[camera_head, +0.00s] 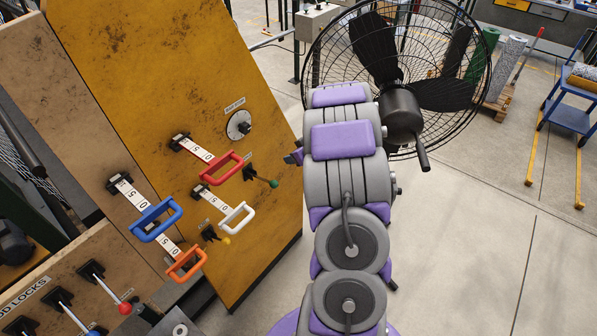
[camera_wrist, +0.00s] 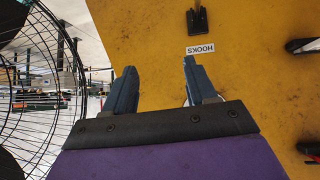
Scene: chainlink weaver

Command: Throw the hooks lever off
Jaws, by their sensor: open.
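The hooks lever (camera_head: 262,178) is a short black lever with a green knob on the yellow panel, under a small white label (camera_head: 243,158). In the wrist view the HOOKS label (camera_wrist: 200,49) reads upside down, and the lever's black base (camera_wrist: 198,20) shows at the top edge; its knob is out of that view. My gripper (camera_wrist: 158,80) is open, with nothing between its two blue-grey fingers. The fingers point toward the panel, short of the label, and are apart from the lever. In the head view my arm hides most of the gripper; only a purple tip (camera_head: 294,157) shows right of the lever.
A round dial (camera_head: 239,125) sits above the lever. Red (camera_head: 222,167), white (camera_head: 237,217), blue (camera_head: 155,220) and orange (camera_head: 187,264) pull handles stick out nearby. A yellow-knobbed lever (camera_head: 214,234) sits lower. A black fan (camera_head: 398,75) stands close behind my arm.

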